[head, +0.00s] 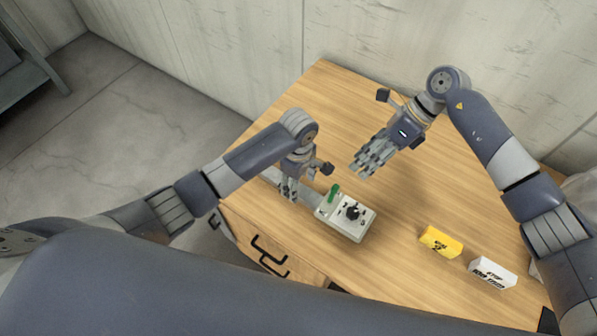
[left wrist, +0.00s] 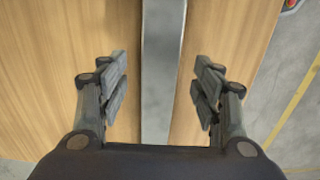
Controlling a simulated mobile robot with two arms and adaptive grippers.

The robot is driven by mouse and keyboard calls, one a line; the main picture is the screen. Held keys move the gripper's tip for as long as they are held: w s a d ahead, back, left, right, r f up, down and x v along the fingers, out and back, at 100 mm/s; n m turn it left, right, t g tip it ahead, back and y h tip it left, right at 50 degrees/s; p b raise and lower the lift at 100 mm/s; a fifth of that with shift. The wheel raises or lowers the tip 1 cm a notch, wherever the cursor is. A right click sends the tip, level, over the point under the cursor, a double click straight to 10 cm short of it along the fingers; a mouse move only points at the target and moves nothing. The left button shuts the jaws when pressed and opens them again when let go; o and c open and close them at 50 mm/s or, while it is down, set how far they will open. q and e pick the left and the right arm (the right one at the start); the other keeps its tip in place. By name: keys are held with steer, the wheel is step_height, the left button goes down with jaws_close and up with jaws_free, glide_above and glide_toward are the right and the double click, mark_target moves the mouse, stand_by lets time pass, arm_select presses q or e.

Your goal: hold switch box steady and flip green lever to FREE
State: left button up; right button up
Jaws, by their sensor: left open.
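The switch box (head: 341,226) is a pale box near the table's front edge in the head view. Its green lever (head: 334,191) stands up at its far left corner, and a black knob (head: 352,211) is on its top. Small markings on the box are too small to read. My left gripper (head: 289,189) is just left of the box, apart from it, with fingers pointing down. In the left wrist view it is open and empty (left wrist: 160,75); the box is not in that view. My right gripper (head: 366,166) is behind the box, above the table; its finger gap is unclear.
A yellow block (head: 440,242) and a white block (head: 492,273) with dark lettering lie on the wooden table (head: 330,95) right of the box. A grey metal strip (left wrist: 161,60) runs below my left gripper. The table's back is clear, with a wall behind.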

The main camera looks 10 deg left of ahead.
arm_select(q)
steer(key=shift+f, duration=1.4)
steer(key=shift+c, duration=0.6)
jaws_close()
arm_select(e)
steer(key=shift+a, duration=0.1)
jaws_close()
steer(key=w+n+h, duration=0.1)
steer(key=n, duration=0.4)
steer(key=w+a+n+t+h, duration=0.1)
steer(key=w+n+h, duration=0.1)
steer(key=n, duration=0.4)
steer(key=w+a+n+t+h, duration=0.1)
steer(key=n+h, duration=0.1)
steer(key=n, duration=0.4)
steer(key=shift+w+a+f, duration=0.1)
steer(key=shift+w+a, duration=0.05)
steer(key=shift+w, duration=0.15)
